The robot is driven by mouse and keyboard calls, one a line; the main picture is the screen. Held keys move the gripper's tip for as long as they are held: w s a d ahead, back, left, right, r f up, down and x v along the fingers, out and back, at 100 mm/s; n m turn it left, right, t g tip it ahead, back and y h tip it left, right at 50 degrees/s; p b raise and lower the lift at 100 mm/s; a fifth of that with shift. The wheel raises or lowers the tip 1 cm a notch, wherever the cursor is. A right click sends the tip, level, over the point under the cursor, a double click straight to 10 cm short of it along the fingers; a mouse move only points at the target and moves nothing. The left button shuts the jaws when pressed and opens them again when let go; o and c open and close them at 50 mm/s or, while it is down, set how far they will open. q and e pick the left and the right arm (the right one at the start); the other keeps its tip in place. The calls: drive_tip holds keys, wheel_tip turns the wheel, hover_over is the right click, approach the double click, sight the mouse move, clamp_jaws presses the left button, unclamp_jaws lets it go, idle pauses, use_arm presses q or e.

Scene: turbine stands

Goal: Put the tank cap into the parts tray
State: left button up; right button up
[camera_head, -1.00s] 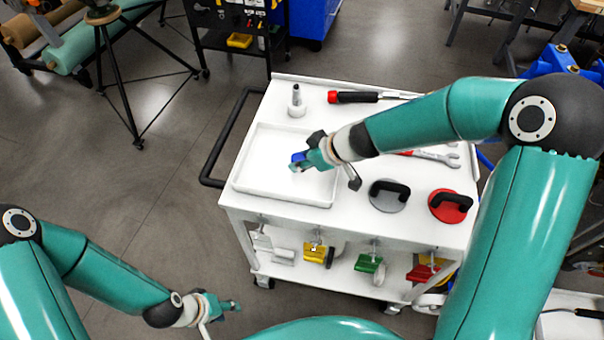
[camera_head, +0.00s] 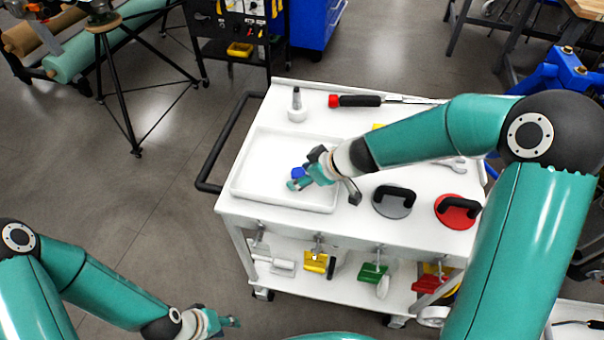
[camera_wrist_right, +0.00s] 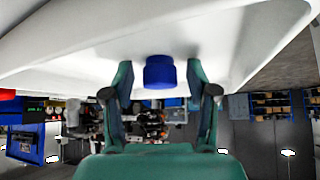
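The tank cap (camera_head: 298,173) is a small blue cylinder over the floor of the white parts tray (camera_head: 262,201) on the cart. In the right wrist view the cap (camera_wrist_right: 160,72) appears against the white tray surface, between the two fingers. My right gripper (camera_head: 304,180) is low over the tray. Its fingers (camera_wrist_right: 159,76) are spread, with a gap visible on each side of the cap. My left gripper (camera_head: 230,321) is low at the bottom left, away from the cart, and its finger opening is too small to make out.
On the cart top are a white stand with a pin (camera_head: 297,106), a red-ended screwdriver (camera_head: 354,100), a wrench (camera_head: 452,163), a grey suction cup (camera_head: 391,204) and a red one (camera_head: 457,212). Coloured clamps hang along the front edge. A black handle (camera_head: 218,150) is at left.

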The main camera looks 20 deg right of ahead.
drive_tip(key=shift+s+d+r+p, duration=0.15)
drive_tip(key=shift+d+r+p, duration=0.05)
drive_tip(key=shift+r+p, duration=0.35)
drive_tip(key=p+v, duration=0.6)
drive_tip(key=v, duration=0.5)
drive_tip(key=shift+p, duration=0.4)
drive_tip(key=shift+s+f, duration=0.1)
